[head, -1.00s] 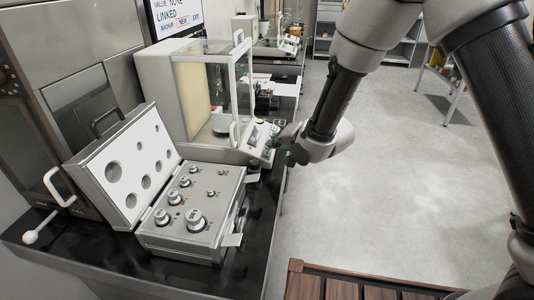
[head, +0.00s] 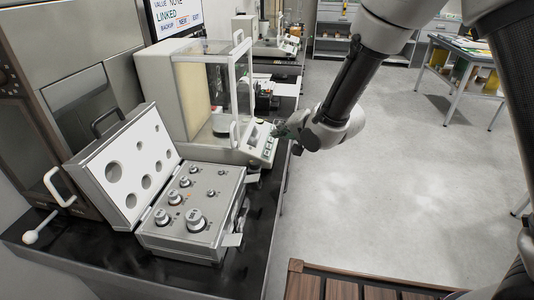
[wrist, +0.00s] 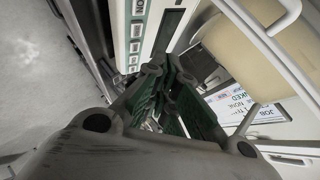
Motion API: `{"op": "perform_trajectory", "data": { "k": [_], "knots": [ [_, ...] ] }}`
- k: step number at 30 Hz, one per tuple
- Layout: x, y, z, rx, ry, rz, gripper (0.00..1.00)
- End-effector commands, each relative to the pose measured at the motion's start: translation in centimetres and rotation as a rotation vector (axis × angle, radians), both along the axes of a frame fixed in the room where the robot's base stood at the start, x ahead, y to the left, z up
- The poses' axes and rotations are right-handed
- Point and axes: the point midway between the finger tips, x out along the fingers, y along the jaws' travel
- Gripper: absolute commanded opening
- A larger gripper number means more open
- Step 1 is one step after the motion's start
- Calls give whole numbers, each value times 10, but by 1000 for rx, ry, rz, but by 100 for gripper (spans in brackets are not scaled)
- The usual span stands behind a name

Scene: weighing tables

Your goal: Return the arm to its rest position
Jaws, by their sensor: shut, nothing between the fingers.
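My gripper (head: 284,131) is in the head view at the front right of the balance, close to its key panel. In the wrist view my gripper (wrist: 165,105) points toward the balance, with its green-padded fingers together and nothing between them. My arm reaches in from the upper right of the head view. Whether the fingertips touch the balance cannot be told.
The balance (head: 259,142) with its glass chamber stands on the black table (head: 60,259). An open weight case (head: 190,236) with several weights sits in front of it. A white-knobbed handle (head: 31,237) lies at left. The floor (head: 380,210) on the right is clear.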

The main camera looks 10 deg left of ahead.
Motion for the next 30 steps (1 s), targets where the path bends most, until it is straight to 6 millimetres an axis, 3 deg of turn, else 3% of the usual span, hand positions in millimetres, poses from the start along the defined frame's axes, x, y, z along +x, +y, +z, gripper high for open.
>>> {"op": "perform_trajectory", "data": {
  "k": [5, 8, 12, 15, 20, 27, 30],
  "knots": [
    [0, 0, -1, -19, -18, 15, 0],
    [-7, -11, -20, -151, -29, 69, 0],
    [-37, -52, -68, -447, 26, 196, 0],
    [-63, -93, -74, -642, 70, 311, 0],
    [-94, -181, -39, -863, 158, 447, 0],
    [-158, -320, 49, -991, 294, 547, 0],
    [-191, -368, 83, -990, 331, 533, 0]
  ]
}}
